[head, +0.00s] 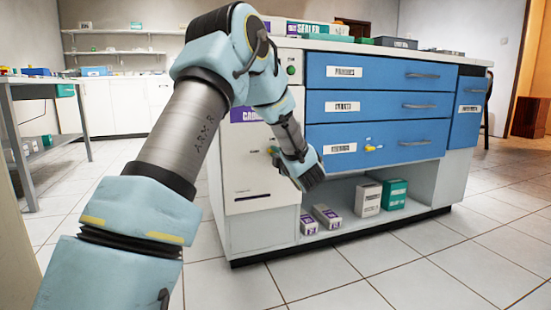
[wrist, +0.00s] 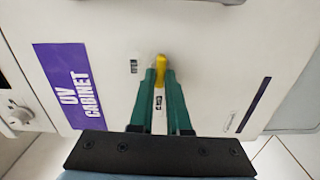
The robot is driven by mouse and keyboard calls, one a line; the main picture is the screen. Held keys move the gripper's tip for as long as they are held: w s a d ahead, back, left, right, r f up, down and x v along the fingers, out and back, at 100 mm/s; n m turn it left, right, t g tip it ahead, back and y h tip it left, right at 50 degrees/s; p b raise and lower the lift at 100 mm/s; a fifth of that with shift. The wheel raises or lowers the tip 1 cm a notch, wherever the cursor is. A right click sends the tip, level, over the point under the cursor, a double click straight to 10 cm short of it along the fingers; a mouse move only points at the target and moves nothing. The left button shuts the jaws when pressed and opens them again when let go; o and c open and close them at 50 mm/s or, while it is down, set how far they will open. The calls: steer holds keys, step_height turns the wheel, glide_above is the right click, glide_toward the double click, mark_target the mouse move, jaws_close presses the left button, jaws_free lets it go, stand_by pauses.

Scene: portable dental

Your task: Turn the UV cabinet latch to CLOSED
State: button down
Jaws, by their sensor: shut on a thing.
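The UV cabinet is a white door with a purple label (wrist: 70,82) reading UV CABINET; its door also shows in the head view (head: 252,182). Its latch (wrist: 161,60) is a small yellow handle, seen in the wrist view. My gripper (wrist: 161,74) has its green fingers shut on the latch, one on each side, with the yellow end showing past the tips. Two small dark marks sit by the latch, one left of it and one between the fingers; I cannot read them surely. In the head view my arm hides the latch, and my gripper (head: 272,150) is at the door.
Several boxes (head: 367,199) stand on the low open shelf. A side table (head: 40,85) is at the far left. The tiled floor in front is clear.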

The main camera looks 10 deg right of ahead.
steer(key=shift+n, duration=0.4)
steer(key=c, duration=0.9)
jaws_free()
steer(key=shift+s+d+p, duration=0.25)
steer(key=shift+s+p, duration=0.35)
steer(key=shift+s, duration=1.2)
steer(key=shift+s+d+p, duration=0.2)
steer(key=shift+s+p, duration=0.45)
steer(key=shift+s, duration=1.1)
steer(key=shift+s+d+p, duration=0.25)
steer(key=shift+s+p, duration=0.35)
steer(key=shift+s, duration=1.2)
